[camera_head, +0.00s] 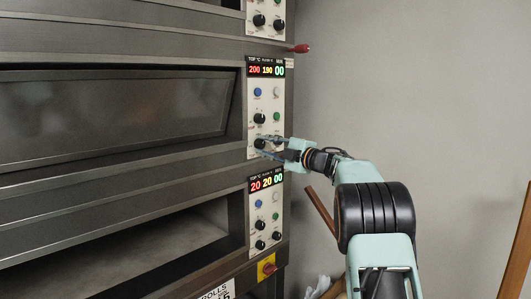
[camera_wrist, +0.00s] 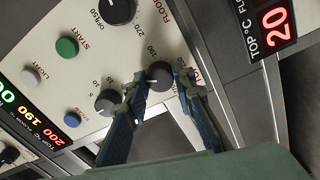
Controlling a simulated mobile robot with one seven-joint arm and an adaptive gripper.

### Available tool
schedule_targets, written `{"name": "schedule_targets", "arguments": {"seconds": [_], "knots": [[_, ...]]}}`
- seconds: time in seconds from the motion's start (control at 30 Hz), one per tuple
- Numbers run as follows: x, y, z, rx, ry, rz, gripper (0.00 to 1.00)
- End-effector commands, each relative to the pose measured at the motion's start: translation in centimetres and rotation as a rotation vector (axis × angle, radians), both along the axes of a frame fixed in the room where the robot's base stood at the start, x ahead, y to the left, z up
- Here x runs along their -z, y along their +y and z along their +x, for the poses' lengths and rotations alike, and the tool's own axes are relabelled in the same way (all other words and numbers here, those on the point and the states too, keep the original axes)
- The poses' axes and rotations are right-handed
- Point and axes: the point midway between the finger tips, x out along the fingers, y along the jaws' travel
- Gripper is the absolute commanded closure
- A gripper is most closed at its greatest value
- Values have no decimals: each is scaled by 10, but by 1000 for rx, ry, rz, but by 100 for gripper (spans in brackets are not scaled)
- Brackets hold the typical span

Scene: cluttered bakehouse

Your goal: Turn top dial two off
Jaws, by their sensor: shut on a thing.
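The middle oven deck's control panel (camera_head: 252,100) has a lit display (camera_head: 266,71) reading 200, 190 and 00. My gripper (camera_head: 268,146) is at the lower dials of this panel. In the wrist view my gripper (camera_wrist: 162,82) has its two fingertips on either side of a small dark round dial (camera_wrist: 159,74) and is shut on it. A second dark dial (camera_wrist: 108,102) lies just left of the fingers, and a larger dial (camera_wrist: 118,8) is at the top edge. The held dial's pointer cannot be made out.
The lower panel's display (camera_head: 267,181) reads 20, 20 and 00. A red knob (camera_head: 301,48) sticks out above.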

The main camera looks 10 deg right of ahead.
Motion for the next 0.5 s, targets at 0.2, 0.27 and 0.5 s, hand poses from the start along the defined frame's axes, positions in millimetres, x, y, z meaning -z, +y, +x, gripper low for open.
{"name": "schedule_targets", "arguments": {"seconds": [0.2,0.27,0.5], "knots": [[3,0,0,-2,-116,-159,100],[3,0,0,-2,-145,-199,100],[2,0,0,-2,-239,-330,100]]}}
